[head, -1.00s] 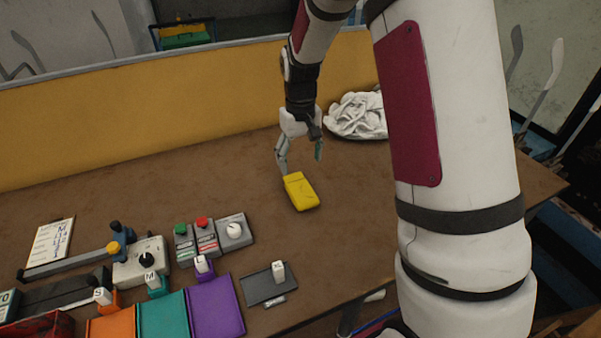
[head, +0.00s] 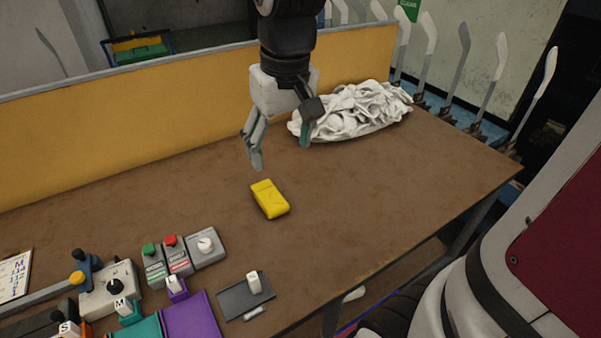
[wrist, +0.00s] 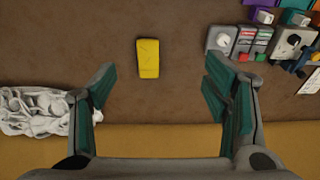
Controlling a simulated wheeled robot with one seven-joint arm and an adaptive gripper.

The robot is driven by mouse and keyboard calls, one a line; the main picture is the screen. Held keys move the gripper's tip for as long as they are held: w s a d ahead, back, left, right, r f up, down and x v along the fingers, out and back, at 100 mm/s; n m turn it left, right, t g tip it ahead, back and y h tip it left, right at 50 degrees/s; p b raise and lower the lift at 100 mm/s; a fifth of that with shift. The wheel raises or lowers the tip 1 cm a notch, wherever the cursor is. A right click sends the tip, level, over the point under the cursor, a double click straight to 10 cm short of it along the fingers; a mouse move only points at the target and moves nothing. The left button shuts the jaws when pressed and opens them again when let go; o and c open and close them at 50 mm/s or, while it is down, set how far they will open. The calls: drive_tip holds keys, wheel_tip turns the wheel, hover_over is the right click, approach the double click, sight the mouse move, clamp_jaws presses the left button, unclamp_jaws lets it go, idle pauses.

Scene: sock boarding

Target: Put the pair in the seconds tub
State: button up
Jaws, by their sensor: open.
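A small yellow oblong item (head: 270,199) lies flat on the brown table; it also shows in the wrist view (wrist: 148,58). I cannot tell whether it is the folded pair. My gripper (head: 281,145) is open and empty, held above the table behind the yellow item in the head view. In the wrist view its spread fingers (wrist: 160,85) stand on either side of bare table, with the yellow item ahead of them and apart. No tub marked for seconds can be made out in the views now.
A heap of white cloth (head: 362,109) lies at the back right. Control boxes (head: 206,247), a purple tray (head: 192,318), a teal tray (head: 138,328) and a dark grey tray (head: 236,301) stand along the front. A yellow panel (head: 120,126) closes the back. The table's right side is clear.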

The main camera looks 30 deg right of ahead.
drive_tip(key=s+a+r+t, duration=0.1)
drive_tip(key=s, duration=1.3)
drive_tip(key=shift+s+a+r+t, duration=0.2)
drive_tip(key=shift+s+r+t, duration=0.05)
drive_tip(key=shift+r+t, duration=0.05)
drive_tip(key=shift+o, duration=0.5)
drive_tip(key=shift+s+f, duration=0.15)
drive_tip(key=shift+s, duration=0.4)
drive_tip(key=g+p, duration=0.3)
drive_tip(key=p, duration=0.1)
hover_over(269, 195)
wheel_tip(269, 195, down, 15)
wheel_tip(269, 195, down, 8)
drive_tip(key=shift+d+r+p, duration=0.1)
drive_tip(key=shift+r+p, duration=0.05)
drive_tip(key=shift+p, duration=0.3)
drive_tip(key=shift+s+f+p, duration=0.1)
drive_tip(key=shift+f+p, duration=0.3)
drive_tip(key=shift+f, duration=2.3)
